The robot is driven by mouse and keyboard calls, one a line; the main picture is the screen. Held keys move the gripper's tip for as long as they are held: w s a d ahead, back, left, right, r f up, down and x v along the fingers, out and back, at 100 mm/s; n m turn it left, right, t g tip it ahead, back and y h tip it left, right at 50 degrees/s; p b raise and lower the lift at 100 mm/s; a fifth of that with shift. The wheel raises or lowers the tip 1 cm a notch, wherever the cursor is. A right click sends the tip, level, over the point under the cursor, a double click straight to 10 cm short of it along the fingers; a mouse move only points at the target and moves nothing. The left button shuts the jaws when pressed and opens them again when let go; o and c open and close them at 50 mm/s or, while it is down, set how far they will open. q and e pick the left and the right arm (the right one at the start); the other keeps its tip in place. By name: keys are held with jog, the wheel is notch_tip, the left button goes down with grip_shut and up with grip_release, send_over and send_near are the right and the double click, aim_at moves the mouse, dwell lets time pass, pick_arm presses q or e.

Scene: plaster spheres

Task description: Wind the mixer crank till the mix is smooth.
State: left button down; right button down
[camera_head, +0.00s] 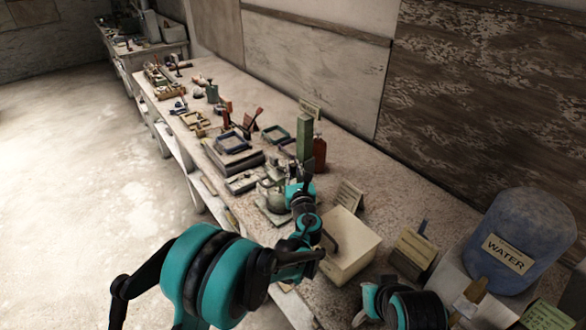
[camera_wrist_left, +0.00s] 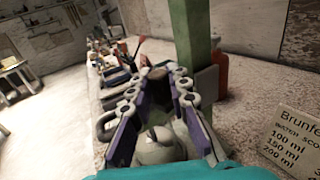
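The mixer (camera_head: 272,201) is a pale grey-green device on a flat base on the workbench, partly hidden by my left gripper (camera_head: 297,190). In the left wrist view its rounded pale body (camera_wrist_left: 158,150) lies below and between the fingers. My left gripper (camera_wrist_left: 157,88) is open, with a purple-padded finger on each side of a brownish upright knob (camera_wrist_left: 157,73), perhaps the crank handle. I cannot tell whether the fingers touch it. The mix is not visible. My right gripper (camera_head: 368,308) is partly in view at the bottom edge of the head view; its fingers are unclear.
A green block (camera_head: 304,138) and a red bottle (camera_head: 320,154) stand just behind the mixer. A cream box (camera_head: 352,262) stands to its right, with a lettered card (camera_head: 348,197) behind. A blue WATER drum (camera_head: 520,235) is at far right. Trays and tools crowd the bench leftward.

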pick_arm(q)
jog(key=shift+y, duration=0.3)
jog(key=shift+w+d+n+g+y, duration=0.15)
jog(key=shift+w+d+n+y, duration=0.05)
jog(key=shift+n+y, duration=0.3)
jog(key=shift+w+d+n+g+y, duration=0.15)
jog(key=shift+n+y, duration=0.25)
jog(key=shift+y, duration=0.1)
jog(key=w+n+g+y, duration=0.1)
jog(key=n+g+y, duration=0.1)
jog(key=y, duration=0.1)
jog(key=w+n+g+y, duration=0.1)
jog(key=n+y, duration=0.1)
jog(key=w+n+g+y, duration=0.1)
jog(key=n+g+y, duration=0.1)
jog(key=y, duration=0.1)
jog(key=shift+w+d+n+g+y+p, duration=0.1)
jog(key=shift+d+n+g+y+p, duration=0.15)
jog(key=shift+n+g+y+p, duration=0.05)
jog(key=shift+w+a+n+g+y, duration=0.1)
jog(key=shift+w+n+g+y, duration=0.1)
jog(key=shift+n+g+y, duration=0.4)
jog(key=shift+w+a+n+g+y, duration=0.1)
jog(key=shift+w+n+g+y, duration=0.2)
jog(key=shift+g, duration=0.4)
jog(key=shift+n+g, duration=0.3)
jog(key=c, duration=1.4)
grip_release()
jog(key=shift+s+p, duration=0.1)
jog(key=shift+p, duration=0.2)
